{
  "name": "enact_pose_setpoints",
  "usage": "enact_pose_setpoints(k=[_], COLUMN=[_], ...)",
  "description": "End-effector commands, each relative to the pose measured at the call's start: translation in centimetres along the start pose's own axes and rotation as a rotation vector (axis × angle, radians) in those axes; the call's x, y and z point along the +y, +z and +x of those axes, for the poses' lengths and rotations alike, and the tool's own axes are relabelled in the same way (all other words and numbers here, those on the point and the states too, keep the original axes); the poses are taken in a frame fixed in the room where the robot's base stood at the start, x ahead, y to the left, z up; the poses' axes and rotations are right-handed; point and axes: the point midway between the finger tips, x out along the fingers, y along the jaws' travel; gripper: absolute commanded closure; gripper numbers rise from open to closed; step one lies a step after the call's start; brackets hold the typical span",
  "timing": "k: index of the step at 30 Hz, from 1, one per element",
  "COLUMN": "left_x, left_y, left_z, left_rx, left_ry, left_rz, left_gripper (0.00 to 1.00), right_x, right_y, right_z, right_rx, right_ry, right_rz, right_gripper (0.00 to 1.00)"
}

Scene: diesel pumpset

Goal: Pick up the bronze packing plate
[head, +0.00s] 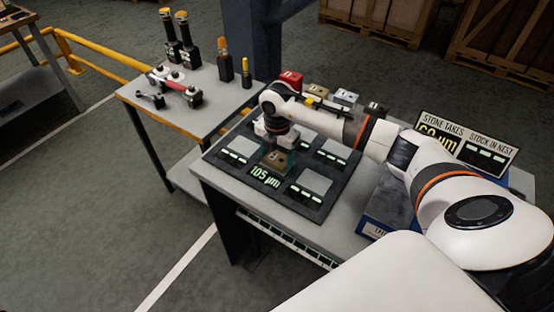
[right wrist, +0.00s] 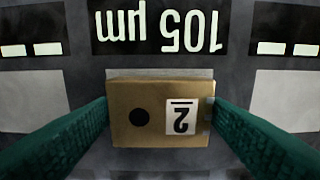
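The bronze packing plate (right wrist: 160,112) is a tan block with a dark round spot and a white label reading 2. It lies over a grey pad in the right wrist view, below the 105 µm display. It also shows in the head view (head: 275,158), partly under my right gripper (head: 277,146). In the right wrist view, the green fingers of the right gripper (right wrist: 160,104) stand at the plate's left and right sides, with no clear gap at either. I see no lift of the plate off its place. My left gripper is not in view.
The dark board (head: 325,202) carries several grey pads and lit displays. Several small blocks, one a red block (head: 291,80), stand behind it. A sign (head: 467,143) stands at right. A side table (head: 222,98) at left holds tools.

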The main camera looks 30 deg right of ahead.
Motion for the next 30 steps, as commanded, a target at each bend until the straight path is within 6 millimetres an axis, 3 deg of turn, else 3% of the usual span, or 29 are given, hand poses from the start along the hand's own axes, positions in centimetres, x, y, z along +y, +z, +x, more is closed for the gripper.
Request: enact_pose_setpoints(k=[1,6,9,17,30], left_x=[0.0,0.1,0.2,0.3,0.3], left_y=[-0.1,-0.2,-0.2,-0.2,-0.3], left_z=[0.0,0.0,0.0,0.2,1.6], left_rx=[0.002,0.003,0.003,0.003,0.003], left_ry=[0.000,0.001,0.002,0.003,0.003], left_rz=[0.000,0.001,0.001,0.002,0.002], left_gripper=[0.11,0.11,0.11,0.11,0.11], right_x=[0.0,0.0,-0.1,-0.1,-0.1], right_y=[0.0,0.0,0.0,-0.1,-0.1], right_z=[0.0,0.0,-0.2,-0.8,-8.4], right_rx=[0.000,0.000,0.000,0.000,0.001], right_ry=[0.000,0.000,-0.003,-0.004,-0.006], right_rz=[0.000,0.000,0.000,0.000,0.000], right_gripper=[0.39,0.67,0.78,0.78,0.78])
